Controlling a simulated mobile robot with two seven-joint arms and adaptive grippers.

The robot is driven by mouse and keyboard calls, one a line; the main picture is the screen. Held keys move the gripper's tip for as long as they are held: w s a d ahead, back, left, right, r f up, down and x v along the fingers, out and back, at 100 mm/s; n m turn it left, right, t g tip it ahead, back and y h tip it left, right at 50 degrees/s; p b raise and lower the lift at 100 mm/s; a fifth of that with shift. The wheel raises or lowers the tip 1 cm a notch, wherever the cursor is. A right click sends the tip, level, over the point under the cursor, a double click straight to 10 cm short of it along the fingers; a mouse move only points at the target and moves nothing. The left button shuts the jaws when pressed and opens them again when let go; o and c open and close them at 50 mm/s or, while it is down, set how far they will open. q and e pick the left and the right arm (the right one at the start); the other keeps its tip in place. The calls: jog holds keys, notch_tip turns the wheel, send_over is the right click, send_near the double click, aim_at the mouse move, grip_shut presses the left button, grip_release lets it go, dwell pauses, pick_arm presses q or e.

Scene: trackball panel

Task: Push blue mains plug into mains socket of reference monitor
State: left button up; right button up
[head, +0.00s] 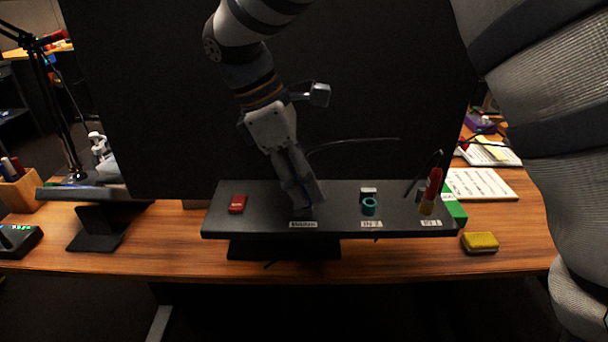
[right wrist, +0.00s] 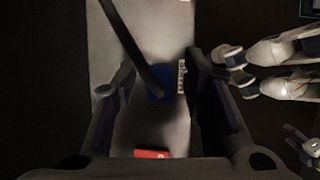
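The blue mains plug (right wrist: 158,88) shows in the right wrist view beside a small white label, with a dark cable running from it to the upper left. My right gripper (right wrist: 161,72) has its fingers apart, one on each side of the plug, with visible gaps. In the head view my right gripper (head: 303,200) points down at the dark panel (head: 255,222), just behind the mains label (head: 303,224). It hides the plug and mains socket there. I cannot tell how deep the plug sits. What may be my left gripper (right wrist: 303,145) shows small and dark in the right wrist view.
A red block (head: 237,203) lies left on the panel, a teal ring (head: 369,206) right of the gripper. A red and yellow connector (head: 433,185) stands at the right end. The large monitor (head: 150,100) rises behind. A yellow sponge (head: 480,241) lies on the desk.

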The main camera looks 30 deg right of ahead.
jog(key=shift+r, duration=0.1)
jog(key=v, duration=1.2)
jog(key=shift+d, duration=0.1)
